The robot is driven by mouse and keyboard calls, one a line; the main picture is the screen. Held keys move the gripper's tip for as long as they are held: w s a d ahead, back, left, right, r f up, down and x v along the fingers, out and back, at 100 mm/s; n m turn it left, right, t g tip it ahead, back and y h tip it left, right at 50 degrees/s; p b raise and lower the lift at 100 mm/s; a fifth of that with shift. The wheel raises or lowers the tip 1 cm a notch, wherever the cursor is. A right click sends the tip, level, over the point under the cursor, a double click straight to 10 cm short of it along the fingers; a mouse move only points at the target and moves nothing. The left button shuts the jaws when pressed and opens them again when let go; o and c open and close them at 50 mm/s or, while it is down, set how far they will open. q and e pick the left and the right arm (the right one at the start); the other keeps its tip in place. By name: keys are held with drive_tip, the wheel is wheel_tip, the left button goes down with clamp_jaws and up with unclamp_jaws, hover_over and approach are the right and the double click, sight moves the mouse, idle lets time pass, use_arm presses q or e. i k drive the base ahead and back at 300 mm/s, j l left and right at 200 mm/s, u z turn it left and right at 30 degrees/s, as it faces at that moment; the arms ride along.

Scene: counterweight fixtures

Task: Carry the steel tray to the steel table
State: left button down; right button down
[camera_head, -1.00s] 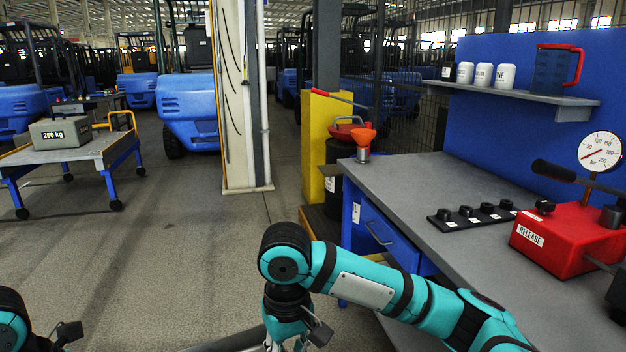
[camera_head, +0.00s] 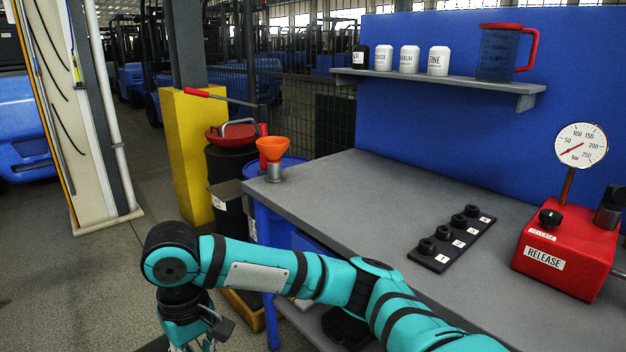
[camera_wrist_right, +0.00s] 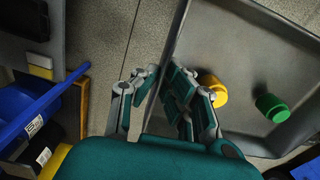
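The steel tray (camera_wrist_right: 228,45) is a grey, shallow, walled tray in the right wrist view. A yellow cylinder (camera_wrist_right: 213,90) and a green cylinder (camera_wrist_right: 272,107) lie in it. My right gripper (camera_wrist_right: 160,88) has its fingers on either side of the tray's near wall and looks closed on it. In the head view the right gripper (camera_head: 192,346) is cut off by the bottom edge, left of the bench. My left gripper is out of view. I cannot tell which surface is the steel table; a grey-topped workbench (camera_head: 345,190) stands at right.
The bench holds a red RELEASE pump (camera_head: 565,250) with a gauge, a black strip of numbered knobs (camera_head: 452,240) and an orange funnel (camera_head: 271,148). A yellow post guard (camera_head: 190,150) and dark drum (camera_head: 228,175) stand beside it. Open floor (camera_head: 120,270) lies at left.

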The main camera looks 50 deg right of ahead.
sight(340, 188)
drive_tip(key=i+u, duration=0.3)
drive_tip(key=i, duration=0.4)
drive_tip(key=i+l+u, duration=0.1)
drive_tip(key=i+u, duration=0.2)
drive_tip(key=i, duration=0.45)
drive_tip(key=i+z, duration=0.15)
drive_tip(key=z, duration=0.2)
drive_tip(key=i+z, duration=0.15)
drive_tip(key=z, duration=0.2)
drive_tip(key=i+j+z, duration=0.15)
drive_tip(key=z, duration=1.75)
